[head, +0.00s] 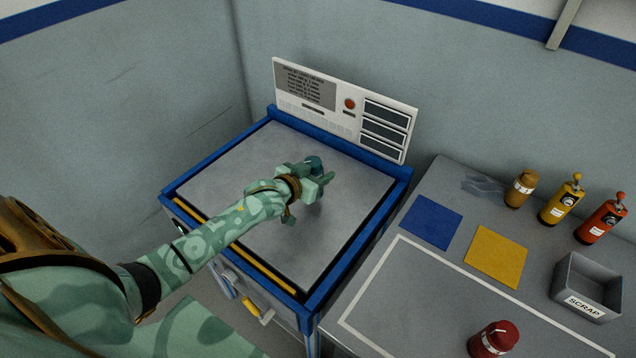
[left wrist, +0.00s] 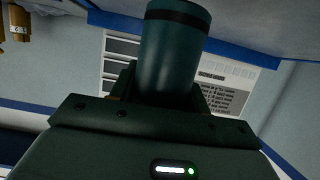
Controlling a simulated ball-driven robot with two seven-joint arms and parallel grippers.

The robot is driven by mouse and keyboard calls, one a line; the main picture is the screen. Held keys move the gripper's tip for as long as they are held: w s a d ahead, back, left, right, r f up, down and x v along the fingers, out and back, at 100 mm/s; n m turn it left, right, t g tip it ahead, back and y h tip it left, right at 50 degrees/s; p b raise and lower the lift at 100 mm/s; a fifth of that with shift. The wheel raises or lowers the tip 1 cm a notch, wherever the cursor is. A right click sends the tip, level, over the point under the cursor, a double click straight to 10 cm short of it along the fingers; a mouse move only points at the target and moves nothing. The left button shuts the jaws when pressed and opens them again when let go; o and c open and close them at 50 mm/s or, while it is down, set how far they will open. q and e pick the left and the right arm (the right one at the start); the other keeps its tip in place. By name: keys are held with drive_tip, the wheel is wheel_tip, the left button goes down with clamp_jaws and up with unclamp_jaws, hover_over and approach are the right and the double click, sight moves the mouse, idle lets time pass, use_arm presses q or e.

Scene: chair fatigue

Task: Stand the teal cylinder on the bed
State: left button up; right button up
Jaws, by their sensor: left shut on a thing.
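My left gripper (head: 314,182) is shut on the teal cylinder (head: 315,164) over the bed (head: 230,170). The bed is a flat grey surface in a blue frame. In the head view the gripper hides most of the cylinder. In the left wrist view the cylinder (left wrist: 172,50) stands out between the jaws of the left gripper (left wrist: 168,88) and shows a dark band near its far end. I cannot tell whether the cylinder touches the bed. My right gripper is not in view.
A control panel (head: 340,105) stands behind the bed. The bench at right holds a blue square (head: 430,222), a yellow square (head: 496,256), several bottles, including a red one (head: 493,339), and a scrap bin (head: 587,287). The bed is clear around my gripper.

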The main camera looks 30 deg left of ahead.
use_arm(q)
wheel_tip(320, 180, down, 3)
drive_tip(key=shift+b, duration=0.45)
drive_tip(key=shift+r, duration=0.1)
drive_tip(key=o, duration=0.8)
drive_tip(key=shift+s, duration=0.1)
drive_tip(key=o, duration=0.4)
drive_tip(key=shift+d, duration=0.1)
